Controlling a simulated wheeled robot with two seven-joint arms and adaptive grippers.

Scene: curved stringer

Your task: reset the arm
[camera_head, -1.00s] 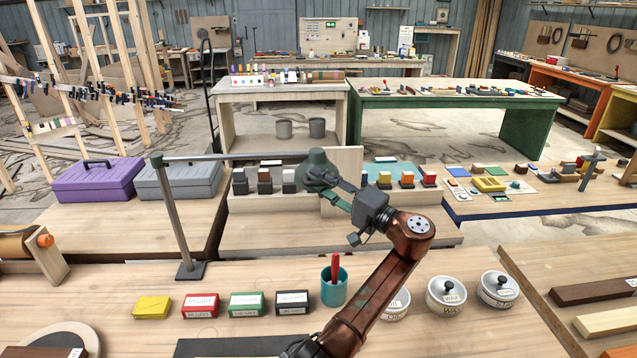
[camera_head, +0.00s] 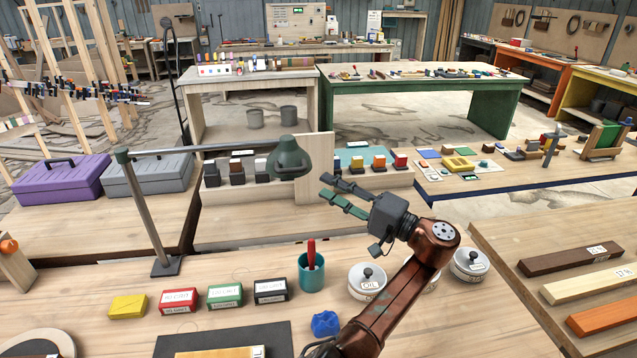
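On the near bench stand a teal cup (camera_head: 312,273) with a red-handled tool, labelled boxes (camera_head: 225,294), a blue lump (camera_head: 325,323) and lidded pots (camera_head: 469,267). The lamp post (camera_head: 148,222) rises at left. Toolboxes (camera_head: 60,181) stand behind.

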